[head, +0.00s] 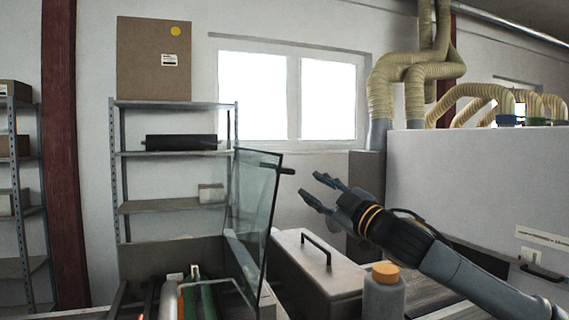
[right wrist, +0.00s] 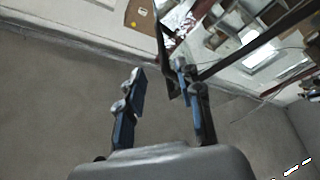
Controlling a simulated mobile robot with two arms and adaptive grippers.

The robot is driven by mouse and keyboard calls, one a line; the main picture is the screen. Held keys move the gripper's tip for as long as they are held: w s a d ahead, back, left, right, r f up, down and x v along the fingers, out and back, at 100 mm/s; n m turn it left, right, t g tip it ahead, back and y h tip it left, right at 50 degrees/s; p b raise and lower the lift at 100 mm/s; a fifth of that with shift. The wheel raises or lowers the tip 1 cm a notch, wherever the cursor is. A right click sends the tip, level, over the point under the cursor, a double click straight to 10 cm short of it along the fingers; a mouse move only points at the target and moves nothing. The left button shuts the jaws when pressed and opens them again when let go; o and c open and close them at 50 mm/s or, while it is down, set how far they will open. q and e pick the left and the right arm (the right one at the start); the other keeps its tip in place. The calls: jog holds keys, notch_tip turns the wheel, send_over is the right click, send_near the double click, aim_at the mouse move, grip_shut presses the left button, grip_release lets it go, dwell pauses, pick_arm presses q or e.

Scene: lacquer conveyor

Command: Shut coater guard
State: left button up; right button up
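The coater guard is a clear, greenish glass panel (head: 256,205) with a dark frame edge, standing raised and tilted over the coater at the lower left of the head view. A short dark handle (head: 287,171) sticks out to the right from its upper edge. My right gripper (head: 316,188) is open and empty, just right of that handle, and a gap shows between them. In the right wrist view its two fingers (right wrist: 158,88) are apart. A dark bar (right wrist: 165,55) shows just beyond the fingertips; I cannot tell if it is the handle. My left gripper is not in view.
A grey metal box (head: 318,268) with a bar handle and an orange-capped bottle (head: 384,290) stand below my right arm. Coater rollers (head: 205,295) lie under the guard. A shelf rack (head: 170,155) stands behind, and a pale cabinet wall (head: 470,180) rises on the right.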

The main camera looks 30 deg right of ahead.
aim_at(285, 169)
jog(key=p+x, duration=0.8)
jog(key=x, duration=0.3)
jog(key=shift+w+a+r, duration=0.15)
jog(key=shift+a+r, duration=0.05)
jog(key=shift+w, duration=0.55)
jog(key=shift+w+f, duration=0.1)
jog(key=shift+c, duration=0.7)
grip_shut()
